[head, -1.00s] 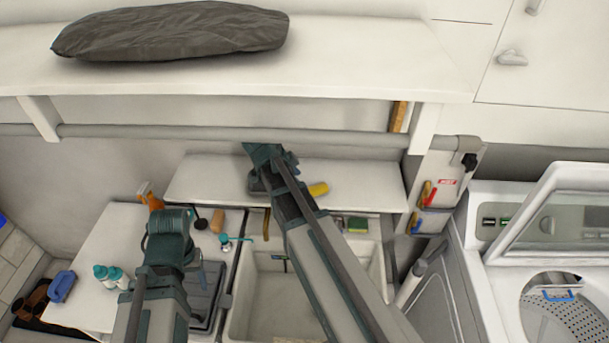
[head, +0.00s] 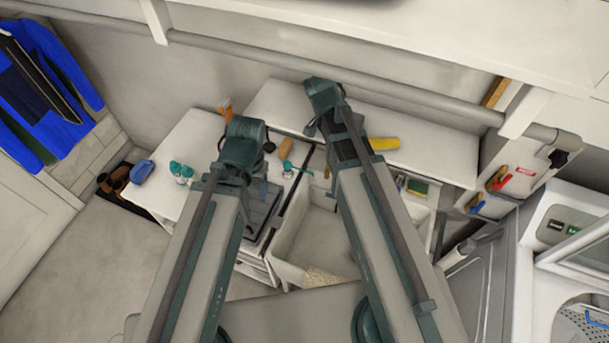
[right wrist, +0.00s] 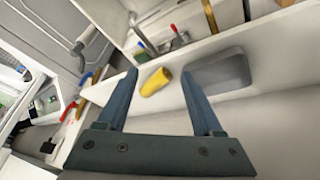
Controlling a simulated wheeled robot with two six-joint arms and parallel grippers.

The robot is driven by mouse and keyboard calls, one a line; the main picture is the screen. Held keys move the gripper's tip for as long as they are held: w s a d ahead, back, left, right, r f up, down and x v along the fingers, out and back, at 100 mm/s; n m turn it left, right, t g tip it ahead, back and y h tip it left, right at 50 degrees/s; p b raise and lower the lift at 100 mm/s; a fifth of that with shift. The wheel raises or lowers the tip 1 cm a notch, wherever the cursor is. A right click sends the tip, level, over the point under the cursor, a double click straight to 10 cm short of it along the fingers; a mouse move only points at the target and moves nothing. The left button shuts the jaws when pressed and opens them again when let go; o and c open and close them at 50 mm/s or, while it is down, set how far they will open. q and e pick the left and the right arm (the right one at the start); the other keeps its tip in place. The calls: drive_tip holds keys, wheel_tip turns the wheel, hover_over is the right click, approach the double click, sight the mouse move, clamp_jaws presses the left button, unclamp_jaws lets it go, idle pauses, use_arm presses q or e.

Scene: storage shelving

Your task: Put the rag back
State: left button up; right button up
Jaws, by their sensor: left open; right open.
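A beige, rough-textured cloth-like piece (head: 322,277) lies at the front of the sink and may be the rag; I cannot tell for sure. A yellow object (head: 384,144), perhaps a rolled cloth, lies on the low white shelf and also shows in the right wrist view (right wrist: 156,82). My right gripper (right wrist: 160,74) is open and empty, with the yellow object beyond its fingers. In the head view the right gripper (head: 312,127) is over the shelf. My left gripper (head: 223,140) is open above the white counter; its fingers are partly hidden.
The white counter (head: 180,140) holds bottles (head: 181,172) and an orange item (head: 225,108). The sink (head: 308,240) sits below my right arm. A rail (head: 250,65) runs above. Blue clothing (head: 50,90) hangs at the left.

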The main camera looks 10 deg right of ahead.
drive_tip(key=s+a+f+n+g+y, duration=0.1)
drive_tip(key=s+a+n+y, duration=0.2)
drive_tip(key=s+a+n, duration=1)
drive_tip(key=a+n, duration=0.3)
drive_tip(key=n, duration=0.1)
drive_tip(key=shift+f+y, duration=0.3)
drive_tip(key=shift+f, duration=0.05)
drive_tip(key=shift+a+f, duration=0.1)
wheel_tip(320, 180, down, 17)
drive_tip(key=b, duration=1.7)
